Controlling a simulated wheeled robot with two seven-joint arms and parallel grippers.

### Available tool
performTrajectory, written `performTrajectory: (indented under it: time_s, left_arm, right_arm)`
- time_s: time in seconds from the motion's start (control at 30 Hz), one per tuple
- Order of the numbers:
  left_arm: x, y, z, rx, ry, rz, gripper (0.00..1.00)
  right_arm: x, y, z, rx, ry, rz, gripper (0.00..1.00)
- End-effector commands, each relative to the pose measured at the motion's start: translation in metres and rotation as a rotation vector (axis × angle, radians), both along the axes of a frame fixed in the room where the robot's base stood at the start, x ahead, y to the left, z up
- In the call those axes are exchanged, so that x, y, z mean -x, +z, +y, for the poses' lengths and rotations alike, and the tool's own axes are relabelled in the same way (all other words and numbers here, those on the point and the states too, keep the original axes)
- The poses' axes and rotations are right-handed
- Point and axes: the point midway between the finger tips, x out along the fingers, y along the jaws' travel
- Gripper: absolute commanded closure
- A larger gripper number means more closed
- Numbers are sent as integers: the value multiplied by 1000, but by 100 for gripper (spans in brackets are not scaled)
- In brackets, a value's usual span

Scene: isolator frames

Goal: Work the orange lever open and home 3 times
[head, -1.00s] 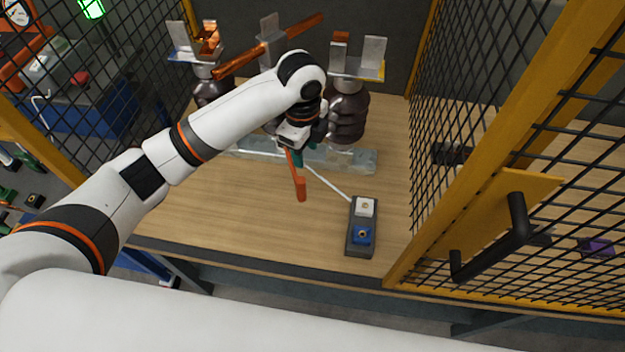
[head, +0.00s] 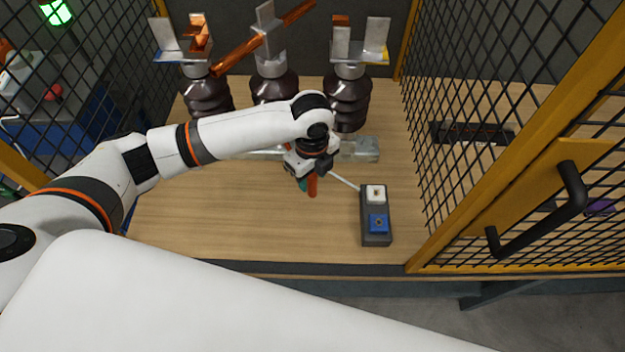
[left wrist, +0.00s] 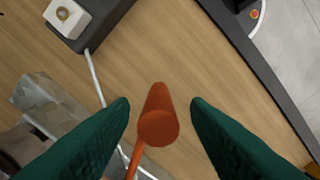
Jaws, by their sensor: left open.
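The orange lever (head: 312,186) shows in the head view just below my left gripper (head: 305,180), pointing toward the table's front. My arm hides its upper part. In the left wrist view the lever's round end (left wrist: 157,125) lies between the two green fingers of my left gripper (left wrist: 160,112), with a gap on each side. The left gripper is open around it and not closed on it. A copper-coloured bar (head: 262,38) lies tilted across the middle post above the brown insulators (head: 207,95). My right gripper is not in view.
A grey box (head: 375,240) with a white and a blue button stands right of the lever, with a pale cable running from it. A yellow-framed mesh door with a black handle (head: 540,225) is at the right. The table's front left is clear.

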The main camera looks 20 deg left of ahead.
Motion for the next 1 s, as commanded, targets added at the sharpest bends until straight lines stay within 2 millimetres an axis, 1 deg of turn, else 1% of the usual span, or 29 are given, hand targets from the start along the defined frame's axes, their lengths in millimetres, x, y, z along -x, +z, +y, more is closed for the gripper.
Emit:
performTrajectory:
  time_s: [0.1,0.23,0.37,0.6,0.87,1.0]
  left_arm:
    - [1,-18,-1,0,0,2,57]
    - [0,-30,-1,1,0,0,57]
    - [0,-35,0,0,0,-1,57]
    - [0,-36,0,1,-1,-2,57]
    - [0,-35,-1,1,0,-2,99]
    - [0,-35,0,1,0,-2,100]
  right_arm:
    - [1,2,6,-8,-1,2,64]
    - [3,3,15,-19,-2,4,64]
    - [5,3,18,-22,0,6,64]
    - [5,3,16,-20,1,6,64]
    - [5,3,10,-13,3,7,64]
    - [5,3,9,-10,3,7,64]
